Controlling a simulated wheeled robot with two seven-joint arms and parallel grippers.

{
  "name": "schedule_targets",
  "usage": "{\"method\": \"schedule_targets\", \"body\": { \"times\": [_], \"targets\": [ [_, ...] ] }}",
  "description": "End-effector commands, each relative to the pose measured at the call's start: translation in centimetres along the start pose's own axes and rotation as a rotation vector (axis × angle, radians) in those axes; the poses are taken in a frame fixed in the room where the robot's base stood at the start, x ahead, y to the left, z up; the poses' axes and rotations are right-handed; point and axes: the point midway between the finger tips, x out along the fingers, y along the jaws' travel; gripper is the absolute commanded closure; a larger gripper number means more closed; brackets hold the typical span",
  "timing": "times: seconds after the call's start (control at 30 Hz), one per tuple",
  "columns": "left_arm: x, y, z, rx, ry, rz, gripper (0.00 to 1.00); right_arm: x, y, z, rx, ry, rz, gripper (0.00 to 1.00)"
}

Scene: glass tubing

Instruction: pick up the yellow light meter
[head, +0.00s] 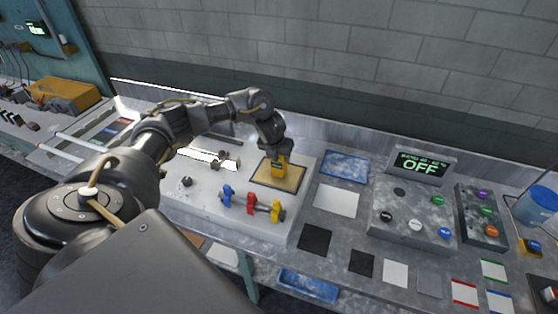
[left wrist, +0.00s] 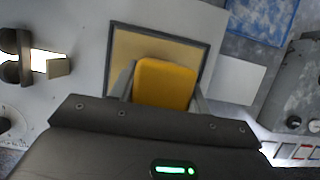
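The yellow light meter (head: 280,168) stands over the tan, dark-edged mat (head: 262,178) on the pale board in the head view. My left gripper (head: 279,157) reaches down onto it from above. In the left wrist view the meter (left wrist: 165,84) sits between the two fingers, one along each side, with no clear gap. Whether they press on it or just stand around it cannot be told. Whether the meter touches the mat is also unclear. Its lower part is hidden. My right gripper is not in view.
Red, blue and yellow clamps (head: 252,204) lie in front of the mat. A blue tray (head: 345,164) and a white square (head: 337,201) are to the right, with a button panel (head: 411,215) and an "OFF" display (head: 421,167) beyond.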

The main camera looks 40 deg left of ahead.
Motion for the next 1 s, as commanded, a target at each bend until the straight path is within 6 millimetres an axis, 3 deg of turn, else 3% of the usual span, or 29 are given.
{"method": "schedule_targets", "body": {
  "times": [0.03,0.17,0.47,0.67,0.73,1.0],
  "targets": [
    [0.0,0.0,0.0,0.0,0.0,0.0,0.67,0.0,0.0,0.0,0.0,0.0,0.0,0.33],
    [0.0,0.0,0.0,-0.001,-0.001,0.0,0.84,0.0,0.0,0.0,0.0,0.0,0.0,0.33],
    [-0.2,0.0,0.1,0.0,-0.001,-0.001,0.84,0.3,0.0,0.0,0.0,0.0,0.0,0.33],
    [-1.4,0.0,0.8,0.001,-0.005,-0.002,0.84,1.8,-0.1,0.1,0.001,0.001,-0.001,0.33],
    [-2.3,0.0,1.2,0.001,-0.006,-0.002,0.84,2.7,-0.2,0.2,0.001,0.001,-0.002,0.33],
    [-9.7,-0.9,-0.1,0.006,-0.009,-0.001,0.84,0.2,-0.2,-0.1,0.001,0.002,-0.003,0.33]
  ]
}}
